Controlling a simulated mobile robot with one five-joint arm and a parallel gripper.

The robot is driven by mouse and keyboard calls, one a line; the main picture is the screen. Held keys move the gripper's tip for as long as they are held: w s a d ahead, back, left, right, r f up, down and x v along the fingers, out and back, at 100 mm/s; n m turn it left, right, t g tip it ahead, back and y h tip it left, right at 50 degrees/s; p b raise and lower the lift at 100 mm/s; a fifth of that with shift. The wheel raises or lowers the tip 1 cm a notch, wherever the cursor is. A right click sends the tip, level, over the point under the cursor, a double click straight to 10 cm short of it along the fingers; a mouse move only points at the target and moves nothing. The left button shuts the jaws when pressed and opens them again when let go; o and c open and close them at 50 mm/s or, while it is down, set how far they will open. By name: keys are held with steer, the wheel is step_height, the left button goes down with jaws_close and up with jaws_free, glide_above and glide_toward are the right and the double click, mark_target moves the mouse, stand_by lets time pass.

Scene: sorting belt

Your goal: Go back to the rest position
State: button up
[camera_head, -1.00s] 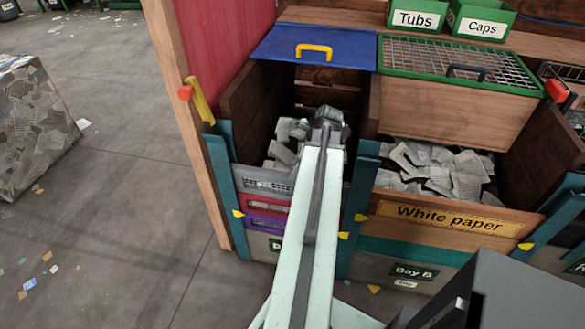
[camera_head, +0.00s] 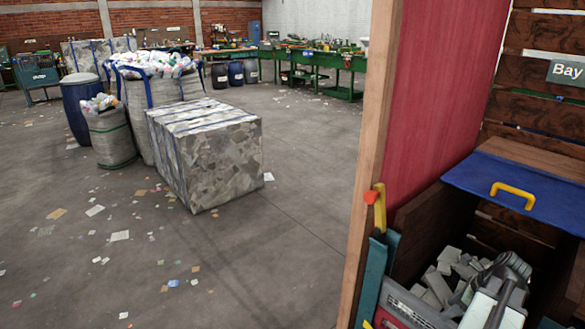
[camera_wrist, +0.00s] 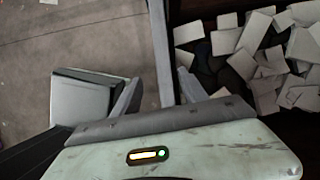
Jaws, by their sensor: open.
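In the head view my gripper (camera_head: 510,268) is at the lower right, over the left bay with the blue lid (camera_head: 520,185); its jaws are hard to make out there. In the wrist view my gripper (camera_wrist: 158,92) is open, its two fingers apart with nothing held between them. A bay wall edge (camera_wrist: 160,50) shows beyond the gap between the fingers. Pale grey scraps (camera_wrist: 255,50) lie in the bay on the right of the wrist view, and similar scraps (camera_head: 440,285) show in the head view. No rest position is marked in view.
A red panel with a wooden post (camera_head: 368,150) stands beside the bay. A pressed bale (camera_head: 210,160), filled sacks (camera_head: 110,135) and a blue barrel (camera_head: 80,105) stand left. Green workbenches (camera_head: 325,65) are at the back. The littered floor (camera_head: 270,260) between is open.

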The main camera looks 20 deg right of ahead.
steer(key=w+a+n+g, duration=0.2)
steer(key=w+a+n, duration=0.8)
steer(key=w+a, duration=0.4)
steer(key=w+a+f+n+g+h, duration=0.1)
steer(key=w+a+n, duration=0.2)
steer(key=a+n, duration=0.65)
steer(key=w+a+n, duration=0.3)
steer(key=a+n, duration=0.2)
steer(key=a, duration=0.9)
steer(key=w+a+f+n+g+h, duration=0.1)
steer(key=w+a+n, duration=0.2)
steer(key=a+n, duration=0.65)
step_height(320, 180, up, 13)
steer(key=a+m+p, duration=0.2)
steer(key=p, duration=1)
steer(key=shift+f+m, duration=0.2)
steer(key=shift+m, duration=0.1)
steer(key=shift+w+a, duration=0.1)
